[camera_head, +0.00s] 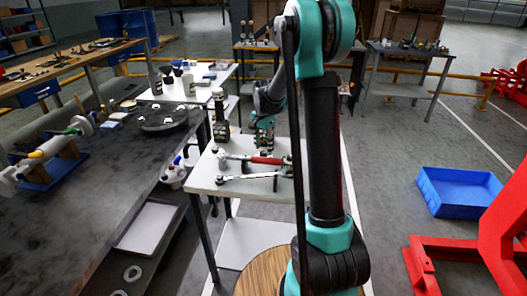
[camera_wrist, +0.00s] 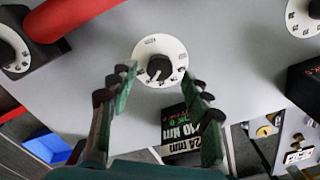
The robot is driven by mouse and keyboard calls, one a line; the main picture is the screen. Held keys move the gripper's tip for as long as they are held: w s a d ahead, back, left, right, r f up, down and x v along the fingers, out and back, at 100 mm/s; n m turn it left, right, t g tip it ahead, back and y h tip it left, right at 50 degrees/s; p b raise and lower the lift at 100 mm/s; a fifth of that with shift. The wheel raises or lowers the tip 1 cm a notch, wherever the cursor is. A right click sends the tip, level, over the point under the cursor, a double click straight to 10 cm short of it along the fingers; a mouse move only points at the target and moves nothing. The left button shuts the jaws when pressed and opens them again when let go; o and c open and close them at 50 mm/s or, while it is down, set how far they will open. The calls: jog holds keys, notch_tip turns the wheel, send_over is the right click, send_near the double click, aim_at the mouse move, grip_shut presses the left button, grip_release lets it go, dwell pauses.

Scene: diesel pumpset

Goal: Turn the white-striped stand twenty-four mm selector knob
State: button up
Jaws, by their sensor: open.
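A black knob (camera_wrist: 159,68) sits in the middle of a round white dial (camera_wrist: 147,48) in the wrist view. I cannot make out a white stripe on it. A black label (camera_wrist: 183,133) reading 24 mm stands below the dial, partly behind my right finger. My gripper (camera_wrist: 159,80) is open, its two green fingers on either side of the dial's lower part, with nothing between them held. Whether they touch the dial cannot be told. In the head view my gripper (camera_head: 264,138) is over the white table, and the knob is too small to tell.
Similar dials stand at the left (camera_wrist: 14,52) and upper right (camera_wrist: 304,17) of the wrist view. A red tool handle (camera_wrist: 72,14) crosses the upper left. In the head view, wrenches (camera_head: 250,160) lie on the white table (camera_head: 205,175). A blue crate (camera_head: 458,190) stands on the floor.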

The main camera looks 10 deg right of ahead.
aim_at(264, 153)
notch_tip(264, 153, up, 10)
jog(key=shift+f, duration=0.25)
dwell(0.3)
